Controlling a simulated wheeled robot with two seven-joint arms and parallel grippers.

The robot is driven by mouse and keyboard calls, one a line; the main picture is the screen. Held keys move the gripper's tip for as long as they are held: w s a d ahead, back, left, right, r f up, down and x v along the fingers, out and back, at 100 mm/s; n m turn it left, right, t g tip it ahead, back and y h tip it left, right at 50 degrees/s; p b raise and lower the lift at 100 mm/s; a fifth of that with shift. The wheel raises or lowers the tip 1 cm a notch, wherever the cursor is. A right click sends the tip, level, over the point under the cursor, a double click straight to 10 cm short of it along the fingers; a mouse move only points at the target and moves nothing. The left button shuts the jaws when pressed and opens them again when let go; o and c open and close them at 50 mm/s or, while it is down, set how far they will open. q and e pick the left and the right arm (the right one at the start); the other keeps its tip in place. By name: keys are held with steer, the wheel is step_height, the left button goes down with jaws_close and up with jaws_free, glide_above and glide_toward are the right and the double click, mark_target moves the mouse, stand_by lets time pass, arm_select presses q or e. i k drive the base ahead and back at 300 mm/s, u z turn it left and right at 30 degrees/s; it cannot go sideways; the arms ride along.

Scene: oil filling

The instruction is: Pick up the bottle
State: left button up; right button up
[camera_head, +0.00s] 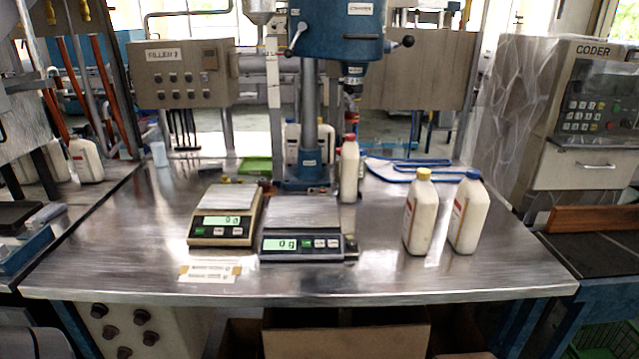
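Several white bottles are in view. One with a yellow cap (421,217) stands upright on the right part of the steel table. One with a blue cap (468,215) stands just right of it, close beside it. One with a red cap (349,170) stands farther back, near the blue filling machine. I cannot tell which bottle the task means. Neither of my grippers shows in the head view.
Two scales, one beige (226,214) and one dark (301,228), stand on the steel table (130,250) left of the bottles. The blue filling machine (335,40) rises behind them. The table's front right is clear. A coder machine (590,110) stands at the right.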

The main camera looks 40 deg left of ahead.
mark_target(349, 166)
steer(key=u, duration=1.7)
